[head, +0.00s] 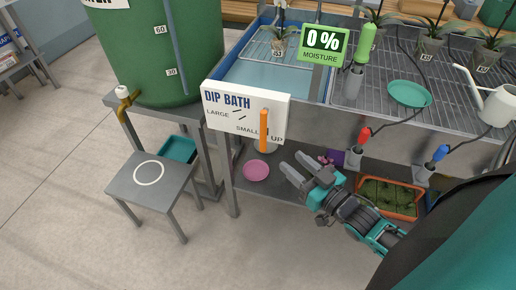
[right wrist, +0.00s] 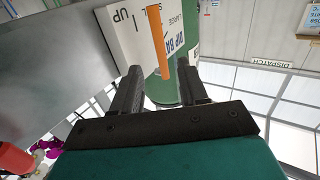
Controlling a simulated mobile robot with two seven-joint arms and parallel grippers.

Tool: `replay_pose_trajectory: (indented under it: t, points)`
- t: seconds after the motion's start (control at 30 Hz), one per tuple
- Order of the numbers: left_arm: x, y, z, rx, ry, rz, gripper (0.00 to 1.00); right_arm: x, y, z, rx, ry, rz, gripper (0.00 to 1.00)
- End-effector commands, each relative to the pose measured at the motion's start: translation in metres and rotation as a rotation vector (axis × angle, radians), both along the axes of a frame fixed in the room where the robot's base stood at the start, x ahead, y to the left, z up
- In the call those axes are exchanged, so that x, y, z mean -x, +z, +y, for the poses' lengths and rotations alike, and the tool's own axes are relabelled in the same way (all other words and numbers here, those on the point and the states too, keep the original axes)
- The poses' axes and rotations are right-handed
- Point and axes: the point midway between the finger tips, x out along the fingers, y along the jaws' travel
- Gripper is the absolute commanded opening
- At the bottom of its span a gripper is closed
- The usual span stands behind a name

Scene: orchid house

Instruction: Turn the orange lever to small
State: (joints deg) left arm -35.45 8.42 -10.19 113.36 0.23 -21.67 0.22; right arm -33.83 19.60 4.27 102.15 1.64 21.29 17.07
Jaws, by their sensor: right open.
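The orange lever (head: 264,131) stands about upright on the right part of the white DIP BATH panel (head: 224,108). The panel reads LARGE, SMALL and UP; the lever stands between SMALL and UP and partly covers the lettering. My right gripper (head: 292,163) is open and empty, below and to the right of the lever, apart from it. In the right wrist view, the lever (right wrist: 159,40) shows ahead, between and beyond the open fingers (right wrist: 160,82). My left gripper is not in view.
A green water barrel (head: 155,50) stands behind left, with a grey stool (head: 150,204) before it. A pink saucer (head: 256,170) lies on the lower shelf. The wire bench (head: 400,90) holds orchids, a teal dish (head: 409,94) and a watering can (head: 497,106). Red (head: 364,136) and blue (head: 441,153) handled tools hang nearby.

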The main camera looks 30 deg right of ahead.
Motion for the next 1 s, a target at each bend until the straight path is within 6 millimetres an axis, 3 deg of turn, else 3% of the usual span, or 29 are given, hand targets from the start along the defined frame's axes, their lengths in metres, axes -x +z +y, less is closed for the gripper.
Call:
replay_pose_trajectory:
  t: [0.23, 0.7, 1.0]
  points:
    - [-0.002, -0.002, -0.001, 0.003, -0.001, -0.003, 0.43, -0.018, 0.002, -0.001, -0.002, 0.001, -0.017, 0.43]
    - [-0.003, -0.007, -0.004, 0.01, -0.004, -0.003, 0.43, -0.104, 0.002, 0.01, -0.001, 0.001, -0.015, 0.43]
    - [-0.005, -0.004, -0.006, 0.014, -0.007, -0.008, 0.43, -0.128, 0.002, 0.013, -0.002, 0.001, -0.012, 0.43]
